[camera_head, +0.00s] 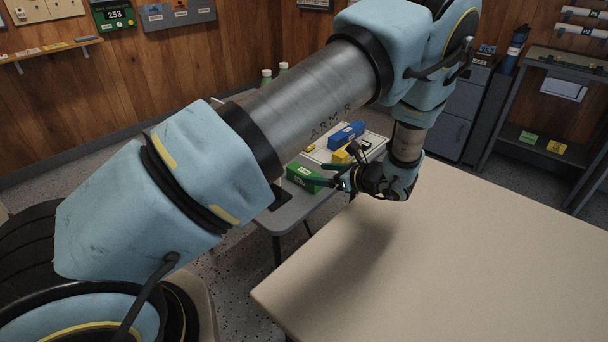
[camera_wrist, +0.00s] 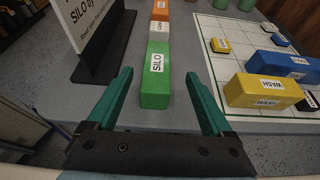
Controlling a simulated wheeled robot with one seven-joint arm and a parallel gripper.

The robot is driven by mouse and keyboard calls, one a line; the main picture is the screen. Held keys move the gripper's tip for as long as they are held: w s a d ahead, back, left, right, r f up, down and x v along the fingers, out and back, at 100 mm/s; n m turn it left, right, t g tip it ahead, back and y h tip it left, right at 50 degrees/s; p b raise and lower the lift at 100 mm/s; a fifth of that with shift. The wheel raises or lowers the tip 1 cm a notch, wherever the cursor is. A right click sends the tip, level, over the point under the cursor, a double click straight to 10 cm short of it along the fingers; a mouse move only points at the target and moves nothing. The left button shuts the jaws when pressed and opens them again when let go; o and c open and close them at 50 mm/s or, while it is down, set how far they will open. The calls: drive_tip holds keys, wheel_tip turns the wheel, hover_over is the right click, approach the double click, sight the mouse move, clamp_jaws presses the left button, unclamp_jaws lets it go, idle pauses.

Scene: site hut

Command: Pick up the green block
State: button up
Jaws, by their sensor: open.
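The green block (camera_wrist: 156,88) lies on a grey table and carries a white label reading SILO. In the wrist view it stands in line between the two green fingers of my gripper (camera_wrist: 160,95), beyond the palm, with a gap showing on each side. My gripper is open and holds nothing. In the head view the green block (camera_head: 303,177) is at the table's near end, just left of my gripper (camera_head: 328,174). Part of the table there is hidden by my arm.
A white block (camera_wrist: 158,31) and an orange block (camera_wrist: 161,8) line up behind the green one. A sign on a black stand (camera_wrist: 103,60) is close on the left. Yellow (camera_wrist: 262,91) and blue (camera_wrist: 283,66) blocks lie on a gridded board (camera_wrist: 225,72) at right. A large beige table (camera_head: 440,255) is clear.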

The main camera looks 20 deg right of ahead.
sight(308, 173)
drive_tip(key=p+x, duration=0.1)
drive_tip(key=x, duration=0.1)
drive_tip(key=p+x, duration=0.1)
drive_tip(key=x, duration=0.2)
drive_tip(key=shift+a, duration=0.3)
drive_tip(key=shift+w+a+f, duration=0.1)
drive_tip(key=shift+w+f, duration=0.2)
clamp_jaws()
